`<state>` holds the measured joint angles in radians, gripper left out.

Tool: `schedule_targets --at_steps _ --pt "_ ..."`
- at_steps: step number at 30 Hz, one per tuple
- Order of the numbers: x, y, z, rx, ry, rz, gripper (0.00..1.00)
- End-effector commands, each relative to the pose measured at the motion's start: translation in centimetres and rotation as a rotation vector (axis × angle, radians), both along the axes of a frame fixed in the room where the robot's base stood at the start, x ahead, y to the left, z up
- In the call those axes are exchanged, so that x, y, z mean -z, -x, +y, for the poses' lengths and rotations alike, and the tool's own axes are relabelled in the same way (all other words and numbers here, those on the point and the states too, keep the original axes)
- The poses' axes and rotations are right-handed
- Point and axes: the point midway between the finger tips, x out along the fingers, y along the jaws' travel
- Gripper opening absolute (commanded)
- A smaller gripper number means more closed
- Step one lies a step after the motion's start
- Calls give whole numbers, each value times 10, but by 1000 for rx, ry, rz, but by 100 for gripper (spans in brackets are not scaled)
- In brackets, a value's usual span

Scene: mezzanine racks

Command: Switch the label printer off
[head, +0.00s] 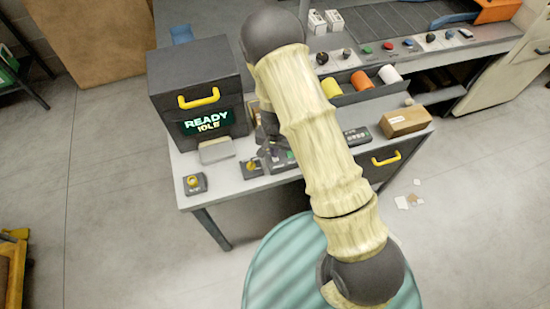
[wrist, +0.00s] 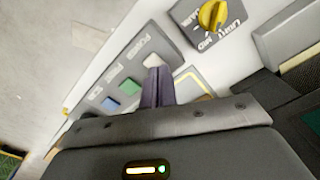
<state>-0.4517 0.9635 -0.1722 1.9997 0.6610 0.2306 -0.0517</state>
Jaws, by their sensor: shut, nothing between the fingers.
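The label printer (head: 200,75) is a dark box with a yellow handle, and its lit screen (head: 207,121) reads READY IDLE. A grey button panel (wrist: 122,72) has a pale button (wrist: 152,60) beside lettering that looks like POWER, a green button (wrist: 130,87) and a blue button (wrist: 108,103). My gripper (wrist: 158,72) is shut and empty, its fingertips at the pale button and partly over it. I cannot tell whether they touch. In the head view my gripper (head: 268,150) is over the desk's front part, mostly hidden by my arm.
A yellow knob (wrist: 210,15) on a grey box sits beside the panel. Another knob box (head: 195,184) is at the desk's front left corner. A tray with colored rolls (head: 361,80) and a cardboard box (head: 405,121) stand to the right.

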Motion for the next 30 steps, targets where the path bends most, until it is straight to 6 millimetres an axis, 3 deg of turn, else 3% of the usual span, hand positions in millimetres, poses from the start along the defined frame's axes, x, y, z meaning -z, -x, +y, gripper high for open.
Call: schedule_targets --at_steps 7,30 --pt "-2 2 0 0 1 4 0" --pt "-53 1 -1 0 0 2 0"
